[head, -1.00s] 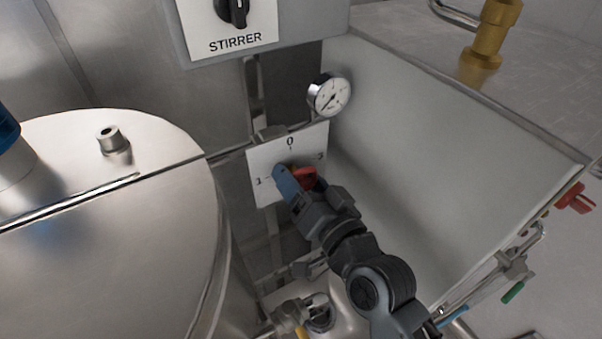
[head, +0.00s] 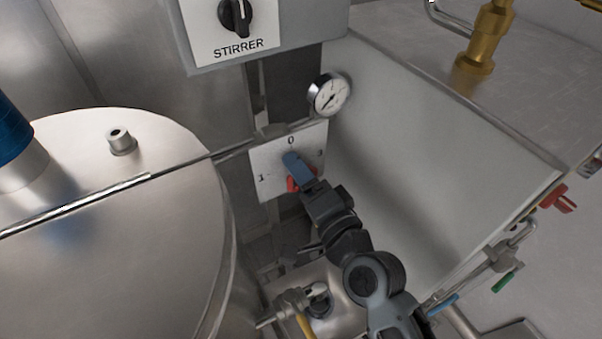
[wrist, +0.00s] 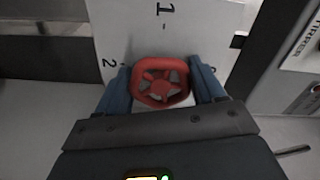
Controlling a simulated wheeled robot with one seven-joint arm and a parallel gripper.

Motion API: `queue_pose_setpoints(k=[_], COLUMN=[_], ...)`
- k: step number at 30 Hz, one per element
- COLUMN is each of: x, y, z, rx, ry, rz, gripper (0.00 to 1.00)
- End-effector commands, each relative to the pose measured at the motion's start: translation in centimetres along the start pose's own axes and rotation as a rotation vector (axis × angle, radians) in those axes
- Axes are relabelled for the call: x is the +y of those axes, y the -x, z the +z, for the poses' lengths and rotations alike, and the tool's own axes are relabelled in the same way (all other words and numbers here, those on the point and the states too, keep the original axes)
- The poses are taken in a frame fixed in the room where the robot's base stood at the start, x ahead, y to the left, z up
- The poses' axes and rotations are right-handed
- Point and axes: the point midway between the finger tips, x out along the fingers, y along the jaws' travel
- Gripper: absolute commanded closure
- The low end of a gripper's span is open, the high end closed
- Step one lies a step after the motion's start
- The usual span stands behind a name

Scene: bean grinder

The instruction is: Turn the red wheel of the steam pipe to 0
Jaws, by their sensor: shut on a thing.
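The red wheel (wrist: 160,82) shows whole in the wrist view, between the two blue fingers of my gripper (wrist: 160,76). My gripper is shut on it at its left and right sides. In the head view the red wheel (head: 295,184) is mostly hidden by my gripper (head: 296,171), whose near blue finger lies over it.
A round gauge (head: 328,94) sits just above and right of the plate. The stirrer switch box (head: 236,40) is above. A large metal vessel (head: 110,235) stands close on the left, and a pale slanted panel (head: 430,150) bounds the right. Pipes and valves (head: 302,305) lie below.

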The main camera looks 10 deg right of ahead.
Motion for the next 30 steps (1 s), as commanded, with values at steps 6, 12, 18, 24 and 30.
queue_pose_setpoints(k=[6, 12, 18, 24, 30], x=[0.23, 0.23, 0.21, 0.10, 0.09], y=[0.06, 0.06, 0.05, 0.02, 0.12], z=[0.25, 0.26, 0.24, 0.13, 0.09], rx=[-0.005, -0.005, -0.005, -0.003, -0.002], ry=[-0.020, -0.020, -0.020, -0.019, -0.019], rz=[0.005, 0.005, 0.004, 0.002, 0.001], gripper=[0.62, 0.62, 0.24, 0.10, 0.10])
